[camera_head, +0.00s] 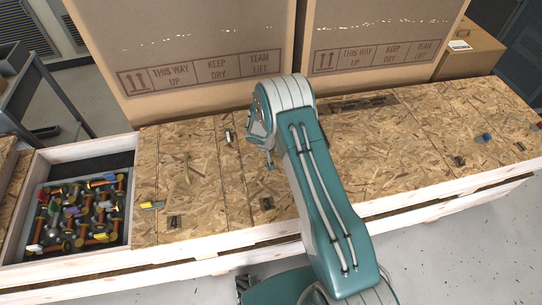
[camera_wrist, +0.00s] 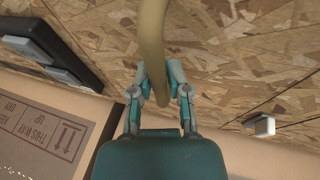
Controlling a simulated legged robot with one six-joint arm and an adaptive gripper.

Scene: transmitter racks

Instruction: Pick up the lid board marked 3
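Several chipboard lid boards (camera_head: 190,185) lie side by side on a long wooden crate. No number 3 can be read on any of them. In the wrist view my gripper (camera_wrist: 159,82) points at a chipboard surface (camera_wrist: 240,50). Its two fingers stand on either side of a thick tan curved band (camera_wrist: 151,35), which looks like a handle loop. I cannot tell whether the fingers press on it. A dark latch-like piece (camera_wrist: 40,40) and a small pale block (camera_wrist: 262,126) sit on the chipboard.
A smaller box (camera_head: 470,52) is at the right. An open bay at the left holds a tray (camera_head: 45,190) of mixed hardware. A grey cart (camera_head: 40,95) stands behind it.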

